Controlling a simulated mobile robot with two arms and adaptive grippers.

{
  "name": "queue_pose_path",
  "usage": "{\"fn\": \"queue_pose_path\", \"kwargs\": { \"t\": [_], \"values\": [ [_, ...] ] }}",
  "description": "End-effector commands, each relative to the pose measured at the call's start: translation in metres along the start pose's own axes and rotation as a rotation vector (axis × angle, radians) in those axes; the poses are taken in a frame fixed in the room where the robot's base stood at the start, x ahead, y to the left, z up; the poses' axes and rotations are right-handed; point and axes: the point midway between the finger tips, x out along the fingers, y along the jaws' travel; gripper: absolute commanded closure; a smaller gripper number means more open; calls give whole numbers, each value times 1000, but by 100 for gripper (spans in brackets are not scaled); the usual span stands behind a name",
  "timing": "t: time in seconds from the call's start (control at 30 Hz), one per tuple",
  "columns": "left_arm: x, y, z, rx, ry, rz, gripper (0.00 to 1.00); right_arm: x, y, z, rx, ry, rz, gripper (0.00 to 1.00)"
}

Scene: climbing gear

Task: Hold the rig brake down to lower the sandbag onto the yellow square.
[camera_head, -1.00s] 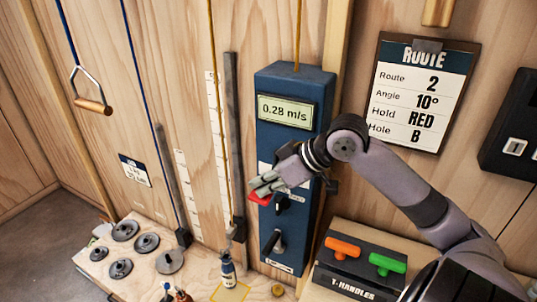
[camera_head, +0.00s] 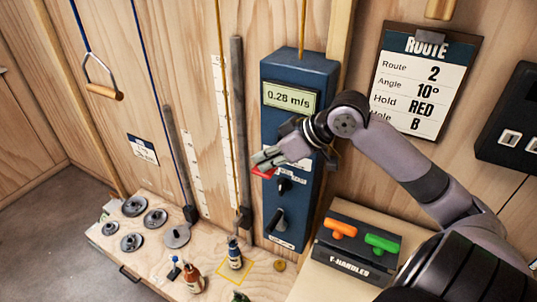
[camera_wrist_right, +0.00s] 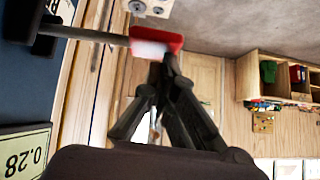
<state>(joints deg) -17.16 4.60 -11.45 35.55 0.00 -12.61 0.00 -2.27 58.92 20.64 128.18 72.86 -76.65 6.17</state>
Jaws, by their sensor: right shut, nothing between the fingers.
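The blue rig (camera_head: 283,225) stands against the wooden wall, its display (camera_head: 289,97) reading 0.28 m/s. Its red brake handle (camera_head: 263,173) sticks out from the front. My right gripper (camera_head: 264,159) is shut and empty, its fingertips on top of the handle and partly hiding it. In the right wrist view the red handle (camera_wrist_right: 158,40) on its grey bar is right at the shut fingertips (camera_wrist_right: 166,65). A small dark-and-pale bag (camera_head: 234,253), apparently the sandbag, is at the yellow outlined square (camera_head: 236,278) below the rope; whether it touches the board is unclear. My left gripper is not in view.
Round weights (camera_head: 155,218) lie on the wooden ledge to the left. A small brown bottle (camera_head: 193,279) stands left of the square. A T-handle box (camera_head: 352,262) with orange and green handles sits right of the rig. A route board (camera_head: 424,85) hangs above.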

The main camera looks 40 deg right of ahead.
Motion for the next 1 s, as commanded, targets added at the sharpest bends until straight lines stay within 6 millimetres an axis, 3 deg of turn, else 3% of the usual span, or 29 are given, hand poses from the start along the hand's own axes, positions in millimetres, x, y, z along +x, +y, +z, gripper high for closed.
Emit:
{"fn": "queue_pose_path", "kwargs": {
  "t": [0.03,0.07,0.1,0.2,0.6,1.0],
  "values": [
    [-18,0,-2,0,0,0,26,-9,0,-12,1,-3,-1,100],
    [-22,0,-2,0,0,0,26,-11,0,-15,0,-3,0,100],
    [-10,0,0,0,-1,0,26,-11,0,-8,-1,-1,1,100],
    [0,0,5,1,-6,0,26,-28,-5,-5,-3,-1,2,100],
    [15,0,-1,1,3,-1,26,-94,-18,-7,-1,2,1,100],
    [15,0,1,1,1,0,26,-103,-20,-7,0,0,0,100]
  ]
}}
